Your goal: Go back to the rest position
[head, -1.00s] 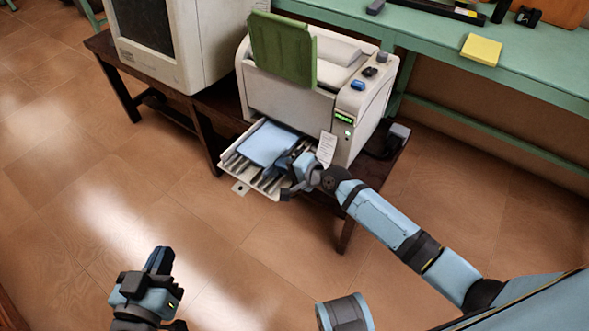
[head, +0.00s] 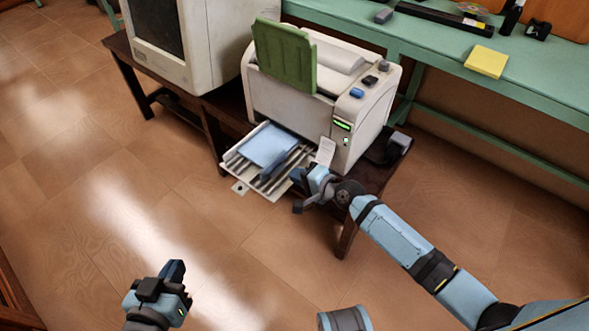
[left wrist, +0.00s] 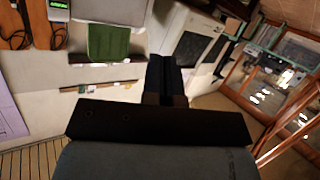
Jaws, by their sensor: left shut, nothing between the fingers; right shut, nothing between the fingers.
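My right gripper (head: 299,190) is shut and empty, just off the front right corner of the printer's pulled-out tray (head: 246,182). A light blue sheet stack (head: 268,147) lies in that tray. My left gripper (head: 174,270) is shut and empty over the bare floor at the lower left, well apart from the furniture. Its dark shut fingers also show in the left wrist view (left wrist: 165,75). The white printer (head: 300,110) has a green panel (head: 284,55) standing up on its top.
The printer and a beige monitor (head: 190,40) stand on a low dark wooden table (head: 207,125). A green bench (head: 450,55) with a yellow pad (head: 486,61) runs behind at the right. The wooden floor (head: 110,210) in front is open.

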